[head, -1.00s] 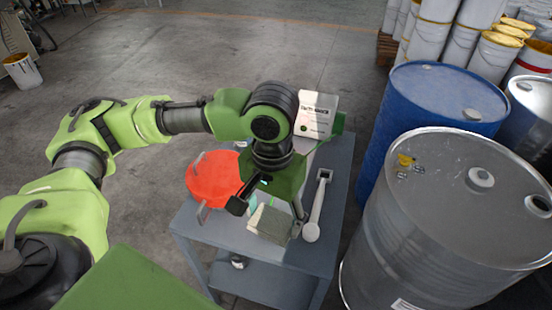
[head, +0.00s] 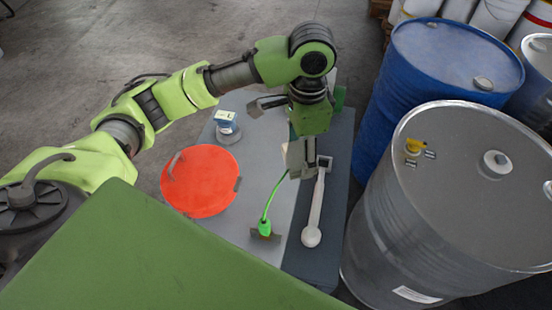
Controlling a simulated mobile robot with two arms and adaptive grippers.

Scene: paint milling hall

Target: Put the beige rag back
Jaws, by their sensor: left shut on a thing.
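My left gripper (head: 303,158) is shut over the table, between the red disc and the pale long-handled scoop. It holds a small greyish-beige piece, which I take to be the beige rag (head: 293,158); the fingers cover much of it. The grey table (head: 255,185) has a darker strip (head: 330,205) along its right side. The held piece appears over the border of this strip; I cannot tell how high it is. My right gripper is not in view.
A blue drum (head: 440,60) and a grey steel drum (head: 450,190) stand close on the right.

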